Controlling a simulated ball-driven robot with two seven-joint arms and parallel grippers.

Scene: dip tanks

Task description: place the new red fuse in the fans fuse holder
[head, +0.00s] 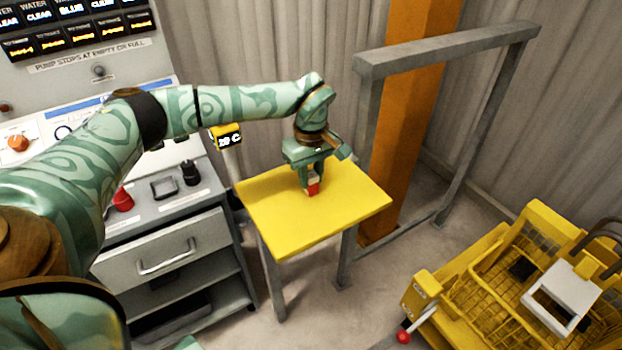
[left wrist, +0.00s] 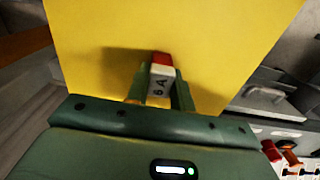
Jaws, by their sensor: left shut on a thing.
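The red fuse (head: 313,186) has a red end and a white body. In the left wrist view the fuse (left wrist: 160,78) shows a dark marking ending in "A" on its white side. My left gripper (head: 311,178) points down and is shut on the fuse, over the middle of the yellow table (head: 275,228). I cannot tell whether the fuse touches the tabletop. I cannot make out which fitting is the fans fuse holder. My right gripper is not in view.
A grey control cabinet with a drawer (head: 165,250) stands left of the table, with a black knob (head: 190,173) and a red knob (head: 122,200) on top. A grey frame (head: 445,50) stands behind. A yellow basket cart (head: 470,285) is at right.

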